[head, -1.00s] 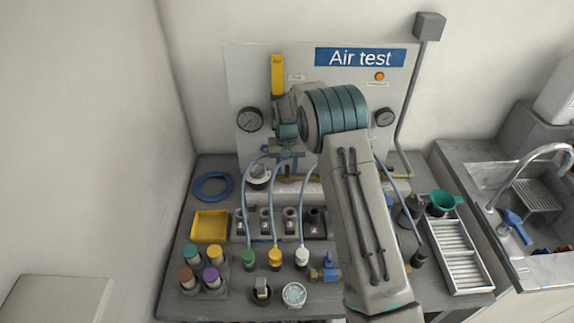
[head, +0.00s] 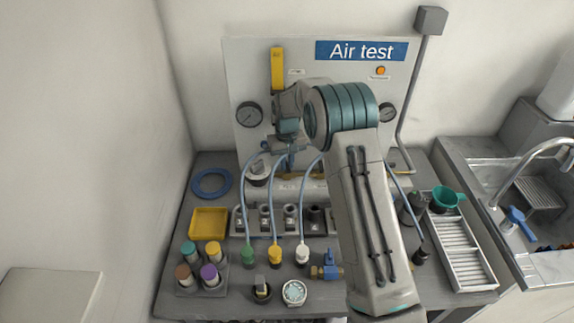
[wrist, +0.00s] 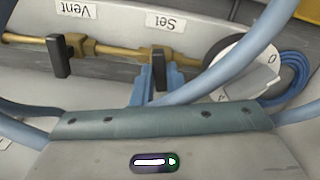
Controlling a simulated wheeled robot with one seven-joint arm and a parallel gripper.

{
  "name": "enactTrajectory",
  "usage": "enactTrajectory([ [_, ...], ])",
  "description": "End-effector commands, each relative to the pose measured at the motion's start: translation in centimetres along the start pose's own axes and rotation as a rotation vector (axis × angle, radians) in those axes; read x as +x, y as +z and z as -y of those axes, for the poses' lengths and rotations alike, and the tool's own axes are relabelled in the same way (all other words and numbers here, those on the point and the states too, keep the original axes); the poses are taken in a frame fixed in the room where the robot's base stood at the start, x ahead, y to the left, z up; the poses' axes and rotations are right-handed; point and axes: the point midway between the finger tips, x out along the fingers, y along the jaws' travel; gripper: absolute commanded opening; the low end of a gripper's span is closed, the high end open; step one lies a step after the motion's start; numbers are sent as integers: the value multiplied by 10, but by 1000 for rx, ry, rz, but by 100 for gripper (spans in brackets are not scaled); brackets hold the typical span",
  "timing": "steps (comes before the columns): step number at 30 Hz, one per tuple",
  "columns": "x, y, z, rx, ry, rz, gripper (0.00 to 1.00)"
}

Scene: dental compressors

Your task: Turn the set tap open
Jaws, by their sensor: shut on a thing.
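In the wrist view, which is upside down, the set tap has a black lever (wrist: 158,62) on a brass pipe (wrist: 110,52), beside the "Set" label (wrist: 167,22). The lever stands crosswise to the pipe. My gripper (wrist: 158,82) has its blue fingers on either side of the lever's end and is shut on it. In the head view my gripper (head: 284,145) is low in front of the panel, and my wrist and arm hide the lever there.
A similar black lever (wrist: 58,57) sits by the "Vent" label (wrist: 75,9). Blue hoses (head: 245,195) arch close around my gripper. A round white dial (wrist: 243,68) is beside the set tap. A yellow tray (head: 209,222) and several jars stand on the bench below.

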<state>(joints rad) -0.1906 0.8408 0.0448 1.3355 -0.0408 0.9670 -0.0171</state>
Motion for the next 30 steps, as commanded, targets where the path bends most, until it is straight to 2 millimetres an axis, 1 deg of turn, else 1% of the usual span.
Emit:
enactTrajectory([
  [1, 2, -1, 0, -40, -1, -4, 0],
  [30, -1, -1, -1, -957, 1, -3, 0],
])
